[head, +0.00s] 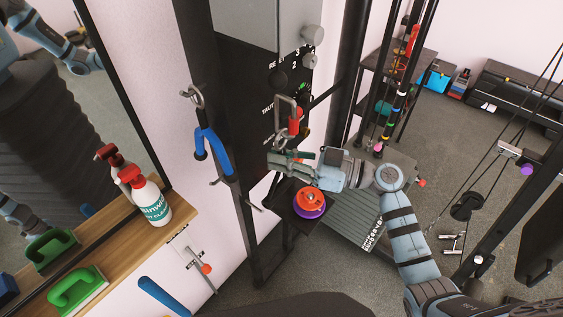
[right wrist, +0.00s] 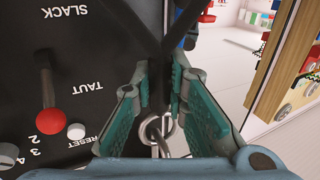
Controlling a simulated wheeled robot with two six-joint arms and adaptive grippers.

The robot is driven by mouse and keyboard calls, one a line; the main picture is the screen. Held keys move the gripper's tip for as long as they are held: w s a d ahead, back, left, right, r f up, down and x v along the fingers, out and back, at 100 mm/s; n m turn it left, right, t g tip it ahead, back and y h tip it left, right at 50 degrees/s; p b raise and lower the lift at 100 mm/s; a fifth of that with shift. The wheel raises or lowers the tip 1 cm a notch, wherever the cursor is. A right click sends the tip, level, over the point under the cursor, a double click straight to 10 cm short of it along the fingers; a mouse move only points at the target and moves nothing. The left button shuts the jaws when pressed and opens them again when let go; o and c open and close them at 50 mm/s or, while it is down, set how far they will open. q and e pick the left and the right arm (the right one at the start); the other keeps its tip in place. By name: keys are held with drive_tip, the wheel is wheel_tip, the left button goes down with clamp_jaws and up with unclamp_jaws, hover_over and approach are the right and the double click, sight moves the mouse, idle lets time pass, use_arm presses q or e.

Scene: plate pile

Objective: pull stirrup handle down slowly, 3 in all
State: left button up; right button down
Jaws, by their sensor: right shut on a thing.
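My right gripper (head: 291,160) reaches in from the right in the head view, in front of a black control panel (head: 262,68). In the right wrist view its teal-padded fingers (right wrist: 158,115) are closed around dark straps. I take these for the stirrup handle (right wrist: 158,72); the straps spread in a V from a metal ring (right wrist: 160,130) between the fingers. The rest of the handle is mostly hidden. A red-knobbed lever (right wrist: 48,95) stands beside it on the panel, near the words TAUT and SLACK and small digits. My left gripper is out of view.
A blue handle (head: 211,145) hangs from a hook left of the panel. An orange and purple stack (head: 311,202) sits below the gripper. A spray bottle (head: 148,198) and green brush (head: 77,290) stand on a wooden shelf beside a mirror. A rack (head: 384,75) stands behind.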

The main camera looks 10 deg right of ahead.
sight(284, 147)
drive_tip(key=shift+r, duration=0.15)
drive_tip(key=shift+r, duration=1.15)
drive_tip(key=shift+r, duration=0.45)
drive_tip(key=c, duration=1.5)
unclamp_jaws()
